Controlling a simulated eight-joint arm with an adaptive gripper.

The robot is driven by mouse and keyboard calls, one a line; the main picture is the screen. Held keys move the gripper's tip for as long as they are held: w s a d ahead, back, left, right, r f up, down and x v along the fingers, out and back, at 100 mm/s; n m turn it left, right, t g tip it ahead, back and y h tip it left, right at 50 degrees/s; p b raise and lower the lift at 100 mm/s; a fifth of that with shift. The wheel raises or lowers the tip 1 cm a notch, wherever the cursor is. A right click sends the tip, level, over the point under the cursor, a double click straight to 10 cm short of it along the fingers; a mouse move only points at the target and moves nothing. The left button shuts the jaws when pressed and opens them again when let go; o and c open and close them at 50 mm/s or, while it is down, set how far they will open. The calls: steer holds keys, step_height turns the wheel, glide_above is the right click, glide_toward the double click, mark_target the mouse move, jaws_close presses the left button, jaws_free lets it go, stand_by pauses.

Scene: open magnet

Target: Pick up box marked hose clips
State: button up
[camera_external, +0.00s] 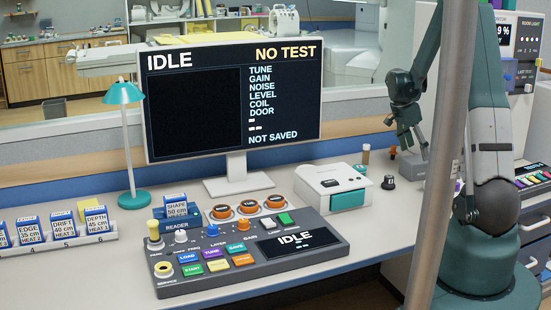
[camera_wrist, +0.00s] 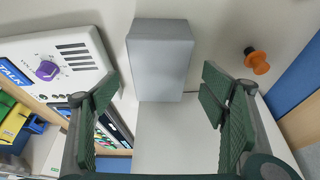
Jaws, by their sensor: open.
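My gripper (camera_external: 412,136) is above the right part of the counter in the external view, partly beside a grey pole. Its two green fingers are spread apart with nothing between the pads in the wrist view (camera_wrist: 162,92). A plain grey box (camera_wrist: 160,62) is ahead of the fingers, roughly centred between them and apart from both. No writing shows on its visible faces, so I cannot tell whether it is the hose clips box. A small grey-brown object (camera_external: 409,168) under my gripper in the external view may be the same box, partly hidden by the pole.
An orange knob-like object (camera_wrist: 257,62) is right of the box; a white panel with a purple knob (camera_wrist: 47,70) is left. A black knob (camera_external: 388,182) and a white-and-teal device (camera_external: 334,187) stand nearby. The monitor (camera_external: 233,90) and console (camera_external: 250,257) are further left.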

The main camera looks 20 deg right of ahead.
steer(key=shift+x, duration=1.3)
steer(key=shift+b+x, duration=0.95)
steer(key=shift+x, duration=1.65)
steer(key=c, duration=1.1)
steer(key=shift+r+p, duration=1.05)
steer(key=shift+r, duration=3.95)
